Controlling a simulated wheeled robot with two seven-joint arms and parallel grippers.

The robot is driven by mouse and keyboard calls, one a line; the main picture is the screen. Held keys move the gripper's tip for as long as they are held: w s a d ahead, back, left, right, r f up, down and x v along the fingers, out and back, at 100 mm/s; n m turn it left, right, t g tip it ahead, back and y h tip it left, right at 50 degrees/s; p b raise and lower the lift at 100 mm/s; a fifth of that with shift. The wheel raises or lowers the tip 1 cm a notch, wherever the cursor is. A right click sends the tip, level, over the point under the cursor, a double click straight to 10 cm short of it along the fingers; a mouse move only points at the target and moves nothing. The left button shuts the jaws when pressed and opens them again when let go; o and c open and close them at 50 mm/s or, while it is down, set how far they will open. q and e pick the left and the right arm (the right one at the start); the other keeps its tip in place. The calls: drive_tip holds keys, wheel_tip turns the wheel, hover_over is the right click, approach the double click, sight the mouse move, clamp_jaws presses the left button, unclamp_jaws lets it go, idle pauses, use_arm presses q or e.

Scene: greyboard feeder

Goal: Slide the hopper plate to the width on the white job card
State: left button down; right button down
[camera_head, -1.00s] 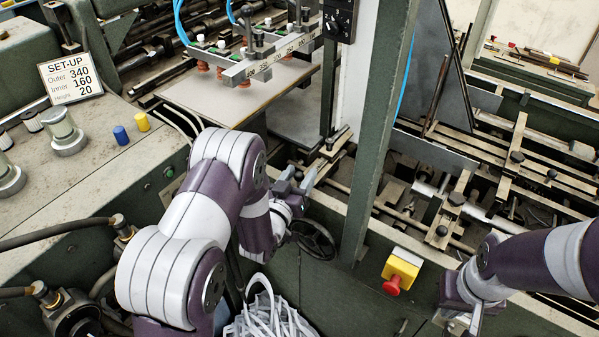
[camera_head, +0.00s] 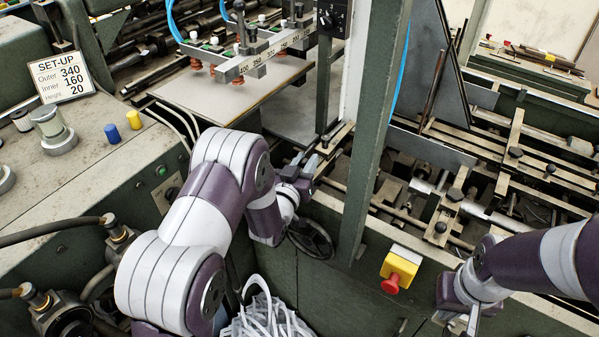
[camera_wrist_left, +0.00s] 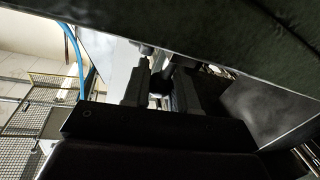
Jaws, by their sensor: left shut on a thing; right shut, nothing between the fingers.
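The white job card (camera_head: 62,78) stands at the left and reads Outer 340, Inner 160, Height 20. What looks like the hopper plate (camera_head: 324,85) is the dark upright piece behind the green post, beside the flat greyboard (camera_head: 232,92). My left gripper (camera_head: 308,166) is at its foot, shut on a small part there; the arm and fingers hide most of that part. The left wrist view shows the dark fingers (camera_wrist_left: 166,88) close together below a pale round end (camera_wrist_left: 147,49). My right gripper (camera_head: 462,322) is low at the right, shut and empty.
The numbered scale bar (camera_head: 262,62) with suction cups hangs over the board. The green post (camera_head: 375,130) stands right beside my left gripper. A handwheel (camera_head: 312,238) is below it, and a yellow box with a red button (camera_head: 400,268) is to the right.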

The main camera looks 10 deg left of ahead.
use_arm(q)
drive_tip(key=shift+s, duration=0.1)
drive_tip(key=c, duration=0.9)
unclamp_jaws()
drive_tip(key=shift+s, duration=0.15)
drive_tip(key=s+b, duration=0.1)
drive_tip(key=s, duration=0.3)
drive_tip(key=s+a, duration=0.1)
drive_tip(key=s, duration=0.3)
drive_tip(key=s+a+b, duration=0.1)
drive_tip(key=s, duration=0.3)
drive_tip(key=shift+s+b, duration=0.25)
drive_tip(key=shift+b, duration=0.1)
